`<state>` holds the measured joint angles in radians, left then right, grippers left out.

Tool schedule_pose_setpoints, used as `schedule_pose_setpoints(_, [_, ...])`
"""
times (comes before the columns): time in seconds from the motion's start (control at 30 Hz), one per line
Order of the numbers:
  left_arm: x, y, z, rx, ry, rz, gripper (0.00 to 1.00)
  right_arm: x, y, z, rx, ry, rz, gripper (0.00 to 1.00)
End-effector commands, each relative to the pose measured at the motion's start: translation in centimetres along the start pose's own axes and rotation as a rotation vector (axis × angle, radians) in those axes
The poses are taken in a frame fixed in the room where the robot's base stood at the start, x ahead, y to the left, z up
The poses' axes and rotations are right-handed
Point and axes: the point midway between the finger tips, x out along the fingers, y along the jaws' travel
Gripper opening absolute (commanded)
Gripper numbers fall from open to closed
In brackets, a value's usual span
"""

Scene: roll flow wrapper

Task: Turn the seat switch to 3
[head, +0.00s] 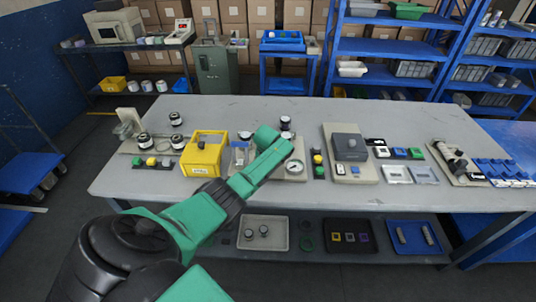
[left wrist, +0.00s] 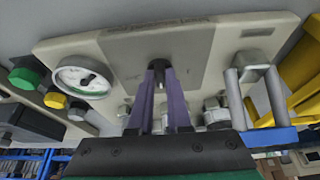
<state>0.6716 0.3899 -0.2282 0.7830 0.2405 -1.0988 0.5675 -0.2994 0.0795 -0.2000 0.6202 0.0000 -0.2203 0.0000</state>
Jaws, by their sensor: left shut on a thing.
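In the left wrist view, the seat switch is a small dark knob (left wrist: 158,64) on a grey plate of a beige panel (left wrist: 215,28). My left gripper (left wrist: 160,74) has its two purple fingers on either side of the knob and is shut on it. The switch's position and any number marks are not readable. In the head view, my green left arm reaches over the table to this panel (head: 296,178); the arm hides the knob and the fingertips. My right gripper is in neither view.
A white round gauge (head: 294,167) sits on the panel close beside the arm. A yellow bin (head: 204,160) stands left of it. Green, yellow and black buttons (head: 318,160) and a grey device (head: 349,146) stand to the right. The table's front strip (head: 340,201) is mostly clear.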

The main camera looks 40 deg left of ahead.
Motion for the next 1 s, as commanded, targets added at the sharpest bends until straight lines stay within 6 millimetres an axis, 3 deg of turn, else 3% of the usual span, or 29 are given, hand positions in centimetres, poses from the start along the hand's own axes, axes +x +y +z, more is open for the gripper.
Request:
schedule_pose_setpoints(0.5, [-0.15, 0.03, -0.25, -0.021, 0.005, -0.008, 0.00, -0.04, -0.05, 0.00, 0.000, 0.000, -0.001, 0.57])
schedule_pose_setpoints(0.53, [-0.15, 0.04, -0.25, -0.021, 0.005, -0.008, 0.24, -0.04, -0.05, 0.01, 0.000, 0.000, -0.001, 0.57])
schedule_pose_setpoints(0.6, [-0.14, 0.04, -0.22, -0.021, 0.005, -0.008, 0.46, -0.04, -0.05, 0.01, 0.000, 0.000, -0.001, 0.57])
schedule_pose_setpoints(1.0, [-0.57, 0.08, -0.13, -0.021, 0.002, -0.007, 0.46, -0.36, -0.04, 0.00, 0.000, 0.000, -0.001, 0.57])
